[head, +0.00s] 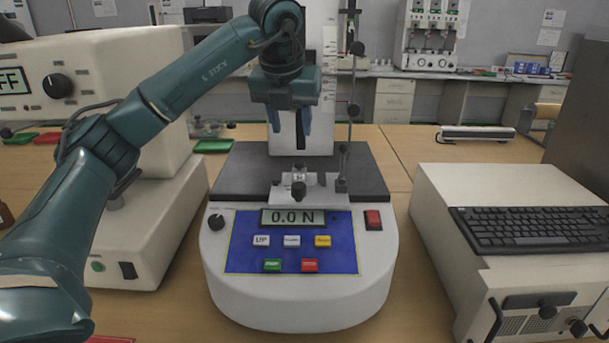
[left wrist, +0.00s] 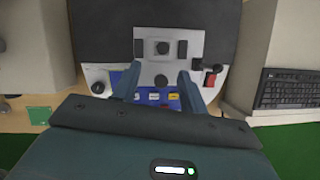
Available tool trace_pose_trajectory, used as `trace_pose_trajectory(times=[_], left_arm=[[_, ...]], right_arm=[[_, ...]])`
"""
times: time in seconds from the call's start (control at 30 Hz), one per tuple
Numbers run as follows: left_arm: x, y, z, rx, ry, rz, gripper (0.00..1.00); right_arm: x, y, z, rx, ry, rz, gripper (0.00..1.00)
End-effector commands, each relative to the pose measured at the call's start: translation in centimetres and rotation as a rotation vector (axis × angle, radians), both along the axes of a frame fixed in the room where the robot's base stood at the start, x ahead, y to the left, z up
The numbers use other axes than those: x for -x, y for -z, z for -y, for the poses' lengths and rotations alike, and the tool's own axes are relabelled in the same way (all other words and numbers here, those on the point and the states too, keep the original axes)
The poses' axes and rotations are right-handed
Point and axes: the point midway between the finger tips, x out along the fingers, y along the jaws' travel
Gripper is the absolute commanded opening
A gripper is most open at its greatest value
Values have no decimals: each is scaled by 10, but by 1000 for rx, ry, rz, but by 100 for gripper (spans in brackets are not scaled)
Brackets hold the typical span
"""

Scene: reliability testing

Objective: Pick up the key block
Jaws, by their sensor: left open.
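My left gripper (head: 290,127) is open, pointing down above the test machine's dark plate (head: 235,170). Its two blue fingers are apart, and I see nothing held between them; the gap also shows in the left wrist view (left wrist: 157,78). Below it stands a light grey fixture (head: 318,194) with a small dark-knobbed piece in its middle (head: 299,178). From above, in the left wrist view, the fixture (left wrist: 146,70) shows a small square piece with a dark round centre (left wrist: 162,48) between two dark bars. I cannot tell for sure which piece is the key block. My right gripper is out of view.
The test machine's front panel (head: 240,258) has several buttons and a display reading 0.0 N. A thin upright rod (head: 350,90) stands close right of my gripper. A cream machine (head: 150,235) is at left, and a keyboard (head: 530,229) lies on a box at right.

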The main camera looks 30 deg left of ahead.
Motion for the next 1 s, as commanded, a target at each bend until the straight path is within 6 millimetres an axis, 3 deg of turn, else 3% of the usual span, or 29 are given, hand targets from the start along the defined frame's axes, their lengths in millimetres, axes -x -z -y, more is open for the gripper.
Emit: trace_pose_trajectory(times=[0.3, 0.57, 0.8, 1.0], left_arm=[[-21, 55, -7, 2, 3, -5, 43], [-28, 73, -8, 1, 4, -4, 43], [-40, 106, -10, 2, 4, -4, 43], [-43, 114, -11, 2, 5, -1, 43]], right_arm=[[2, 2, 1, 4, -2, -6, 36], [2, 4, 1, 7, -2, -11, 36], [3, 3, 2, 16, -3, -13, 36], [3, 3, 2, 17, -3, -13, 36]])
